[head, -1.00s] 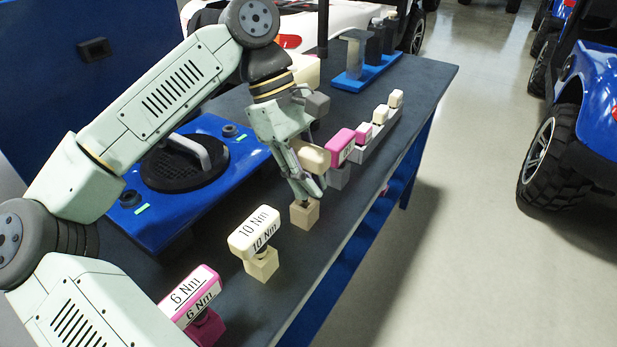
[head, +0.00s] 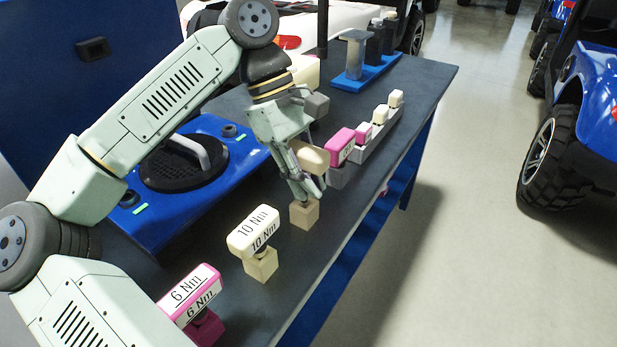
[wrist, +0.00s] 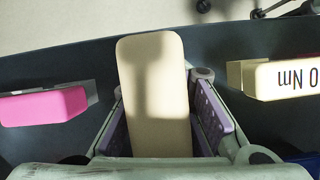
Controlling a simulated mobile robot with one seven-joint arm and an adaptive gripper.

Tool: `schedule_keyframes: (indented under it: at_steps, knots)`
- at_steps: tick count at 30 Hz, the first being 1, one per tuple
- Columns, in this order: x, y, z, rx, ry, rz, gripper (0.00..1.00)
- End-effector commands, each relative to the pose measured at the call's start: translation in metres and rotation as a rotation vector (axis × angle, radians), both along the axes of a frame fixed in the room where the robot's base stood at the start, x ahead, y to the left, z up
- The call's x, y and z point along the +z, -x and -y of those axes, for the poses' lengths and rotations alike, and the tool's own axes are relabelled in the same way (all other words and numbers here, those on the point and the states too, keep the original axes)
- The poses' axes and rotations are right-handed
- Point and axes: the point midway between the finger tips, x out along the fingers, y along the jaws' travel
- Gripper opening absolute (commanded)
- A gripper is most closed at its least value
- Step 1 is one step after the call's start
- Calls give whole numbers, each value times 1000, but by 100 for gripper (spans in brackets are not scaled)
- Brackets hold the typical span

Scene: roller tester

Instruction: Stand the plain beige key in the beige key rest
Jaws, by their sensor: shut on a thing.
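The plain beige key (head: 310,156) is held in my gripper (head: 304,190). Its blank beige head fills the middle of the wrist view (wrist: 155,95), between the two purple-lined fingers. The beige key rest (head: 305,215) is a small tan block on the bench, directly below the fingertips. The key's lower end is hidden by the fingers, so I cannot tell whether it is inside the rest or just above it.
A beige "10 Nm" key (head: 254,231) and a pink "6 Nm" key (head: 190,288) stand in blocks nearer me. A pink key (head: 341,147) and a grey rack (head: 378,136) with smaller keys stand beyond. A blue tester (head: 165,205) lies left. The bench edge is right.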

Motion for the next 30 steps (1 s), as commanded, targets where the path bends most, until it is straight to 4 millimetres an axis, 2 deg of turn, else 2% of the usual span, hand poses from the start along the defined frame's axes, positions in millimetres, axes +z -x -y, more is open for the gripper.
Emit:
schedule_keyframes:
  at_steps: [23,24,30]
  knots:
    - [-25,0,0,-1,2,0,0]
    - [-23,0,0,-1,2,0,18]
    - [-24,0,0,0,0,-1,31]
